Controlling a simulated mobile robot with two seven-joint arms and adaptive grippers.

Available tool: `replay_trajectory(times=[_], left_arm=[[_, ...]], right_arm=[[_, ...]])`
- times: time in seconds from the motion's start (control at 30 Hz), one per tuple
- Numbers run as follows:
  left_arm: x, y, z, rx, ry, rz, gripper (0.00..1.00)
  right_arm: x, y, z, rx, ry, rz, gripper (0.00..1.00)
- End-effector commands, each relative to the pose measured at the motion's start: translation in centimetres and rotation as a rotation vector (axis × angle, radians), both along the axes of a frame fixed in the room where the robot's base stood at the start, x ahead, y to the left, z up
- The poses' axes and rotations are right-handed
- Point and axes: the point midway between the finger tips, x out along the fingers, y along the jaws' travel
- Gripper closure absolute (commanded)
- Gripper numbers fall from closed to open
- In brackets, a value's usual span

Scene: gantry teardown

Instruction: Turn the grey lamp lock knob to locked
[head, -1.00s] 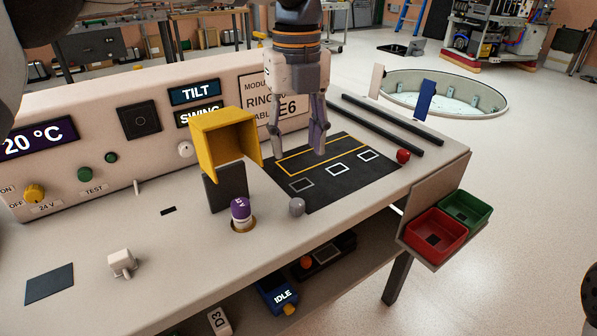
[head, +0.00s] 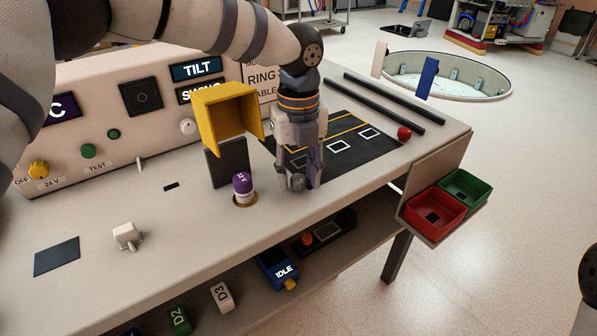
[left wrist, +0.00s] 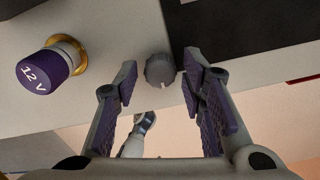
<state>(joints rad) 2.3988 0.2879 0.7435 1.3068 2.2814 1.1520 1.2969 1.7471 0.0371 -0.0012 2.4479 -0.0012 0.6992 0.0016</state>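The grey lamp lock knob (head: 298,183) stands on the bench top near its front edge, right of the purple-topped 12 V lamp (head: 242,187). In the left wrist view the round grey knob (left wrist: 160,69) lies between my left gripper's (left wrist: 160,85) two fingertips, with a small light notch at its lower right edge. The fingers are apart, with a gap on the knob's left and a narrower one on its right. My left gripper (head: 302,180) points down over the knob in the head view and partly hides it.
A yellow hood (head: 226,118) on a dark block stands behind the lamp. A dark mat (head: 345,150) with white squares lies behind the gripper, with a red ball (head: 404,133) at its right. Red (head: 436,214) and green (head: 466,190) bins hang at the bench's right end.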

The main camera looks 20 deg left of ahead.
Motion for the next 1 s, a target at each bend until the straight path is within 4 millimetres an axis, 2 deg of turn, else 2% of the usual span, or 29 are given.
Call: replay_trajectory(times=[0.03,0.1,0.13,0.57,1.0], left_arm=[[0.0,0.0,0.0,0.0,0.0,0.0,0.81],[0.0,0.0,0.0,0.0,0.0,0.0,0.97],[0.0,0.0,0.0,0.0,0.0,0.0,1.0],[0.0,0.0,0.1,0.0,-0.001,-0.075,1.0],[0.0,0.0,0.2,0.0,-0.001,-0.449,1.0]], right_arm=[[0.0,0.0,0.0,0.0,0.0,0.0,0.6],[0.0,0.0,0.0,0.0,0.0,0.0,0.6],[0.0,0.0,0.0,0.0,0.0,0.0,0.6],[0.3,0.0,0.4,0.0,-0.011,0.0,0.6],[1.4,0.0,1.4,0.0,-0.047,-0.001,0.6]])
